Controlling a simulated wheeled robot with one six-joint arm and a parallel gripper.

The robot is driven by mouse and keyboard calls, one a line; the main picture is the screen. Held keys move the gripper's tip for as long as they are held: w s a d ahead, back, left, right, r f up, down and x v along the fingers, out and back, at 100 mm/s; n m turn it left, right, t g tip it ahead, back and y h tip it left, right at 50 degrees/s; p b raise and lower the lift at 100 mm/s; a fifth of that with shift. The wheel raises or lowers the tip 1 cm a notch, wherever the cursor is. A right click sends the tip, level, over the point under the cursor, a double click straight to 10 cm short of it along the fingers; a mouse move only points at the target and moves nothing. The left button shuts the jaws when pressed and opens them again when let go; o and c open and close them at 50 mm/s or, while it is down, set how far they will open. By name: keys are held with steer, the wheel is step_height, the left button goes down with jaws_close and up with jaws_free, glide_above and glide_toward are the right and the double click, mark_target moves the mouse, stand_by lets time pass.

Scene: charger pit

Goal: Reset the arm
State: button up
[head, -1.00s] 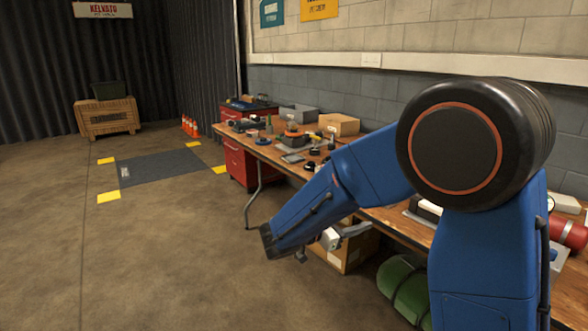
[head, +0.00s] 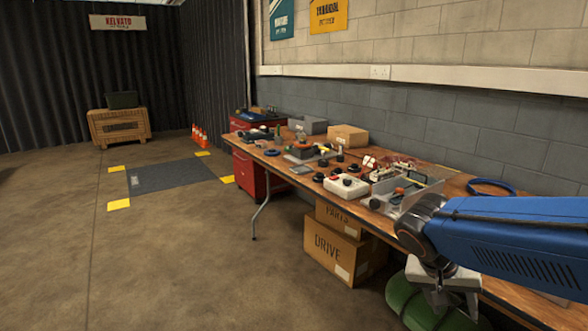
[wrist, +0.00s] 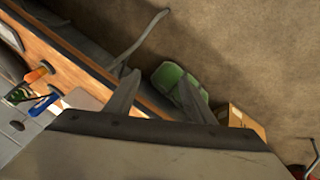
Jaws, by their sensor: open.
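My arm reaches in from the right edge of the head view. My gripper (head: 446,290) hangs below its blue link, in front of the workbench's (head: 390,246) front edge. In the wrist view my gripper (wrist: 153,90) shows two grey fingers spread apart with nothing between them.
Tools and boxes crowd the bench top, with a white box with buttons (head: 346,186) near its front edge. Cardboard boxes (head: 335,250) stand under the bench. Open floor lies to the left, with a grey mat (head: 175,175), orange cones (head: 199,137) and a wooden crate (head: 118,127).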

steer(key=s+a+n+t+y, duration=0.3)
steer(key=s+a+n+y, duration=0.2)
steer(key=s, duration=0.3)
steer(key=shift+s+r+n+y, duration=0.2)
steer(key=shift+s+n+y, duration=0.1)
steer(key=shift+n, duration=0.3)
stand_by(1.2)
